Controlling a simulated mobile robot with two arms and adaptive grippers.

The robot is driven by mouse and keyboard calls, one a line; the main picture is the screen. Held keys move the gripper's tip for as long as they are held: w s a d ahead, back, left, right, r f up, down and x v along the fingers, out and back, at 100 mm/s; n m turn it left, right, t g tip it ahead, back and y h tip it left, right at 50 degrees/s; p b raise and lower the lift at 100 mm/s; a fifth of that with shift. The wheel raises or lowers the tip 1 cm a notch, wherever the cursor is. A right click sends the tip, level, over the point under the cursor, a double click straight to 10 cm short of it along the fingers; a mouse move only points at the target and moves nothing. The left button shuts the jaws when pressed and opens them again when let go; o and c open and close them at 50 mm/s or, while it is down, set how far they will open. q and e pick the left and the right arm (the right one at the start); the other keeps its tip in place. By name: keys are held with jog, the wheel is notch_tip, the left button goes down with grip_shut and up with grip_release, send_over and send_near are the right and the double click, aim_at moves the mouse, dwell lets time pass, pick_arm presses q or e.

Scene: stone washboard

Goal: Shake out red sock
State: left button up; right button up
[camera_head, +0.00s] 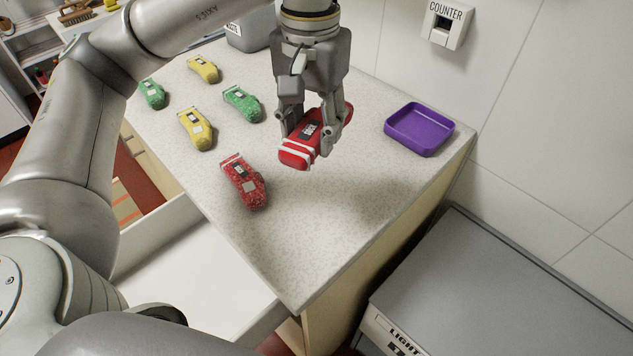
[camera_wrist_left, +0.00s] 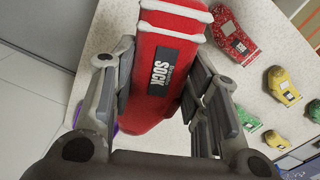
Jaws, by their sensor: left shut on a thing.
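My left gripper (camera_head: 313,125) is shut on a red sock (camera_head: 299,152) with white bands at one end and a dark label. In the head view it is held above the speckled counter (camera_head: 330,220). In the left wrist view the sock (camera_wrist_left: 178,40) lies between both fingers, and its label reads SOCK. A second, speckled red item (camera_head: 244,183) of similar shape lies on the counter, to the left of the held sock and nearer. My right gripper is not seen.
Yellow items (camera_head: 197,129) and green items (camera_head: 242,103) lie at the counter's left and back. A purple tray (camera_head: 419,130) stands empty at the right. A grey bin (camera_head: 248,32) is behind. A grey-topped unit (camera_head: 500,290) stands lower right. The counter's front part is clear.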

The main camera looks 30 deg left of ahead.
pick_arm(q)
notch_tip(320, 180, down, 12)
jog(key=shift+s+f, duration=0.1)
dwell(0.8)
